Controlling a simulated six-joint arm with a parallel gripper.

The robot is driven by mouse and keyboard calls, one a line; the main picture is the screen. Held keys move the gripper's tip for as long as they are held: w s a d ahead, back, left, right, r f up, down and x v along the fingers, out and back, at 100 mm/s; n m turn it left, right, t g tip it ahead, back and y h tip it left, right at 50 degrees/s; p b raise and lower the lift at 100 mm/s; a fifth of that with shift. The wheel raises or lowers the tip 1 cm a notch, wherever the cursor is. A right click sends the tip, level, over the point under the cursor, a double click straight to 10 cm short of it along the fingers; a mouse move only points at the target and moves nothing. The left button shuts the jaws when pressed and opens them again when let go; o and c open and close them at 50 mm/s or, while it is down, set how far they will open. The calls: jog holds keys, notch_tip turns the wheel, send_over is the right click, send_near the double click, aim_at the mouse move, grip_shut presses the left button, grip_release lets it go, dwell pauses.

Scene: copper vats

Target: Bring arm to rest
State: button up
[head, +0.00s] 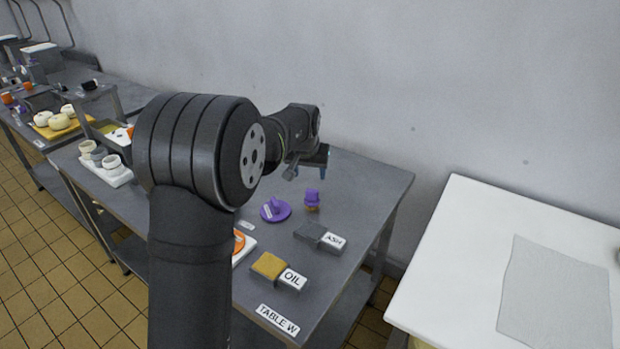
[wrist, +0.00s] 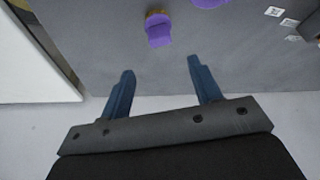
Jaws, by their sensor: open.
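My gripper (head: 308,168) is raised above the far part of the grey table (head: 375,185), on the wall side. In the wrist view my gripper (wrist: 160,74) shows two blue fingers spread apart with nothing between them. A small purple-topped item with an orange-brown base (head: 312,200) stands on the table below it. It also shows in the wrist view (wrist: 158,30), beyond the fingertips and apart from them. My arm hides part of the table in the head view.
A purple dish (head: 283,213) lies near the purple item. Blocks labelled ASH (head: 332,239) and OIL (head: 292,279) are nearer the front. A white table (head: 450,250) is right across a gap. The wall is close behind.

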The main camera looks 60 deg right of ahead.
aim_at(312, 191)
jog(key=shift+r, duration=0.15)
jog(key=x, duration=1.2)
jog(key=shift+f, duration=0.25)
notch_tip(312, 191, up, 3)
jog(key=shift+r, duration=0.7)
